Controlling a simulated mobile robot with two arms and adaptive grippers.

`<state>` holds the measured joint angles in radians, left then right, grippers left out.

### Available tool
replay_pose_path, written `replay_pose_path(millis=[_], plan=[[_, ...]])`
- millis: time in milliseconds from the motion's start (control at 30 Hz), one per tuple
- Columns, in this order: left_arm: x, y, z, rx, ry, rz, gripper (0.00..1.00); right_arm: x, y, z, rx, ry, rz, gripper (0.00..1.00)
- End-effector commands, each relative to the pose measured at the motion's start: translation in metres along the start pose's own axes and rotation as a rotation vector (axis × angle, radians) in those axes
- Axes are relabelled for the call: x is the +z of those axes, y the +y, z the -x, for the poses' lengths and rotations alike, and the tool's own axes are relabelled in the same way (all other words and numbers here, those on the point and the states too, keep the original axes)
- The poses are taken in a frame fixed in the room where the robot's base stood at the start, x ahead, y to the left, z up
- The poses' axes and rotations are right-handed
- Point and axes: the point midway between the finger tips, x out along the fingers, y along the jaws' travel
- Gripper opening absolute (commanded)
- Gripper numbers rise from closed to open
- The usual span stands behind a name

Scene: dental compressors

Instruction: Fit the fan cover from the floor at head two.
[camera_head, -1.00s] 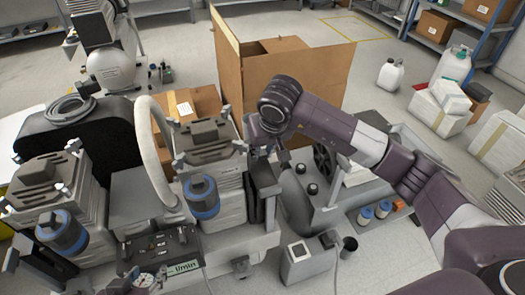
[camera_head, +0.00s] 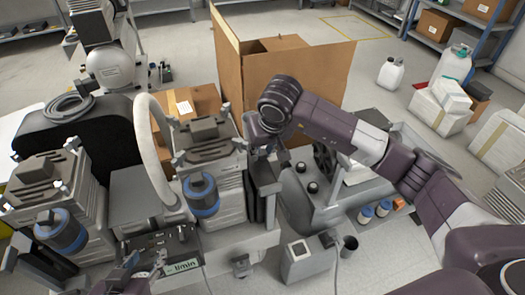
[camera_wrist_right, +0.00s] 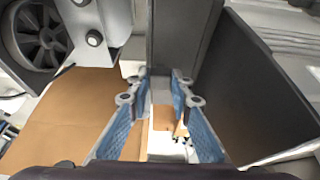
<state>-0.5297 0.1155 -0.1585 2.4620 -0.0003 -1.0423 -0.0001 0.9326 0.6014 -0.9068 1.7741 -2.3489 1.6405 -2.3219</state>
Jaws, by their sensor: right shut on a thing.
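My right gripper (camera_head: 262,152) is beside the right-hand compressor head (camera_head: 210,150). In the right wrist view its blue-padded fingers (camera_wrist_right: 160,82) are shut on a dark grey panel (camera_wrist_right: 180,35), which looks like the fan cover. In the head view a dark upright panel (camera_head: 267,200) stands below the gripper, close to the head's right side. Whether it touches the head I cannot tell. A second, larger dark panel (camera_wrist_right: 262,90) fills the right of the wrist view. My left gripper (camera_head: 140,270) is at the lower left edge, partly cut off; its fingertips are too small to read.
A left-hand compressor head (camera_head: 45,195) with a blue-ringed filter stands to the left. A pale curved hose (camera_head: 152,140) rises between the heads. A tall open cardboard box (camera_head: 285,80) stands behind my right gripper.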

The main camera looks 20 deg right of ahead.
Motion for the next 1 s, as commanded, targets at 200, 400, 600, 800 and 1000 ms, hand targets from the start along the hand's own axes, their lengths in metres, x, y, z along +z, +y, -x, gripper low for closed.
replay_pose_path(millis=[200, 400, 600, 800, 1000], plan=[[-0.0007, 0.0000, -0.0003, 0.000, 0.004, 0.000, 0.40, -0.0010, 0.0000, 0.0013, -0.001, 0.003, 0.000, 0.00], [-0.0056, 0.0003, -0.0008, 0.001, 0.024, 0.000, 0.40, -0.0006, 0.0003, 0.0020, -0.001, 0.004, 0.001, 0.00], [-0.0086, 0.0008, -0.0011, 0.002, 0.035, 0.000, 0.40, 0.0000, 0.0006, 0.0022, 0.000, 0.003, 0.000, 0.00], [-0.0090, 0.0014, -0.0011, 0.003, 0.036, 0.000, 0.40, 0.0001, 0.0005, 0.0023, -0.001, 0.003, 0.000, 0.00], [-0.0089, 0.0016, -0.0012, 0.003, 0.036, 0.000, 0.40, 0.0001, 0.0005, 0.0021, -0.001, 0.003, 0.000, 0.00]])
